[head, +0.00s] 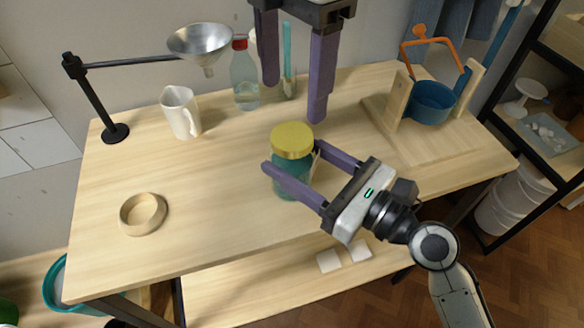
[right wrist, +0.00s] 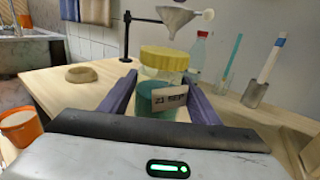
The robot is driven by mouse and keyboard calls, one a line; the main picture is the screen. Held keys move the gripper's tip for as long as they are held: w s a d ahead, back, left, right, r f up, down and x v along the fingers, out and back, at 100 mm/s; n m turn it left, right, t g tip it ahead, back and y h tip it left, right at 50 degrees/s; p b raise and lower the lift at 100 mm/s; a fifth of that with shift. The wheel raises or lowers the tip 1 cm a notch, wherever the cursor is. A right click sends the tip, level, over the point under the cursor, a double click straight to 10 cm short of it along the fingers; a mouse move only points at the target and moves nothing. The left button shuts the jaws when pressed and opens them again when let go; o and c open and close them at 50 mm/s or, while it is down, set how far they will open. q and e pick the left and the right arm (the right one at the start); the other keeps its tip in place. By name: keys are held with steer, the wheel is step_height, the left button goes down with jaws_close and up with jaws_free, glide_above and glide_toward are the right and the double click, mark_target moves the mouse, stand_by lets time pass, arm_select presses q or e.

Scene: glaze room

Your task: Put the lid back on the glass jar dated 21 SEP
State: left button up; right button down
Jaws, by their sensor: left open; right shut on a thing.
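The glass jar (head: 291,184) stands upright on the table, with blue-green contents. In the right wrist view the jar (right wrist: 150,104) carries a tag (right wrist: 171,98) reading 21 SEP. A yellow lid (head: 292,141) sits on the jar's mouth and looks about level; the lid also shows in the right wrist view (right wrist: 163,59). I cannot tell whether it is tightened. My right gripper (head: 292,157) is shut on the jar's body, one finger on each side. My left gripper (head: 293,99) is open and empty, pointing down above and behind the lid.
A funnel (head: 199,42) hangs from a black stand at the back left. A white pitcher (head: 181,112) and a clear red-capped bottle (head: 244,80) stand behind the jar. A wooden ring-shaped dish (head: 143,214) lies front left. A wooden stand with a blue pot (head: 433,104) is at right.

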mark_target(292, 135)
arm_select(q)
steer(key=n, duration=0.4)
steer(key=shift+n, duration=0.3)
steer(key=n, duration=0.5)
steer(key=shift+f, duration=4.05)
